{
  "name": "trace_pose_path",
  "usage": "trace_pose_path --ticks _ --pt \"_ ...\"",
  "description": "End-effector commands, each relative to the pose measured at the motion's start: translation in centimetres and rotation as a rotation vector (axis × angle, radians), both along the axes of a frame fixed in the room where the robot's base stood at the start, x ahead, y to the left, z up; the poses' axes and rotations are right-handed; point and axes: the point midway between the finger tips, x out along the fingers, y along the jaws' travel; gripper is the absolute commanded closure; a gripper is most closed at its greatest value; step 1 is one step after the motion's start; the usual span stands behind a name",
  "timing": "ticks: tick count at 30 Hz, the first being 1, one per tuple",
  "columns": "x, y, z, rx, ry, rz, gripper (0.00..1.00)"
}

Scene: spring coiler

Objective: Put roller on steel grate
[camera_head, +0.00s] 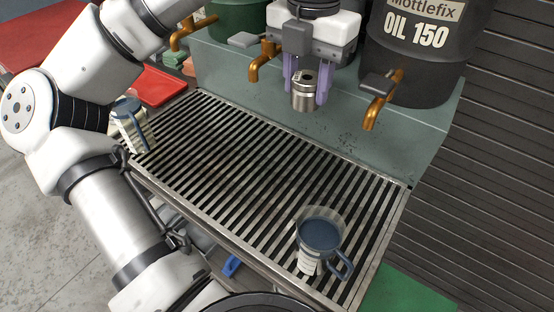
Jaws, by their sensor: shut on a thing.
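The roller (304,92) is a short metallic cylinder with a dark hole in its top. My gripper (306,84) has purple fingers and is shut on the roller, one finger on each side. It holds the roller upright above the back part of the steel grate, in front of the green-grey back panel. The steel grate (226,152) is a wide slatted surface with a metal rim, and its middle is bare.
A mug-like measuring jug (320,234) stands on the grate at the front right. Another jug (130,122) stands at the grate's left end. Brass taps (378,108) jut out over the back edge, below a black oil drum (415,50). A red tray (160,86) lies at the left.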

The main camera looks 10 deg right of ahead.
Motion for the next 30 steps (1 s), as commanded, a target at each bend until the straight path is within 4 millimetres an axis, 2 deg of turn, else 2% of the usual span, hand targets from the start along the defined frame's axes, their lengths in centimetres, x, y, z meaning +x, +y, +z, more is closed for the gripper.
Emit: trace_pose_path --ticks 1,3,12,15,20,27,30 --pt "0.0 0.0 -1.7 -0.002 0.004 -0.003 0.97" --pt "0.0 -0.1 -3.6 -0.003 0.003 -0.003 0.97" --pt "0.0 0.0 -10.8 0.002 -0.001 0.005 0.97" --pt "0.0 0.0 -12.3 0.001 -0.001 0.005 0.97" --pt "0.1 0.0 -13.5 0.000 -0.001 0.005 0.97" --pt "0.0 0.0 -16.9 0.001 -0.001 0.005 0.97" --pt "0.1 0.0 -17.6 -0.001 -0.001 0.005 0.97"
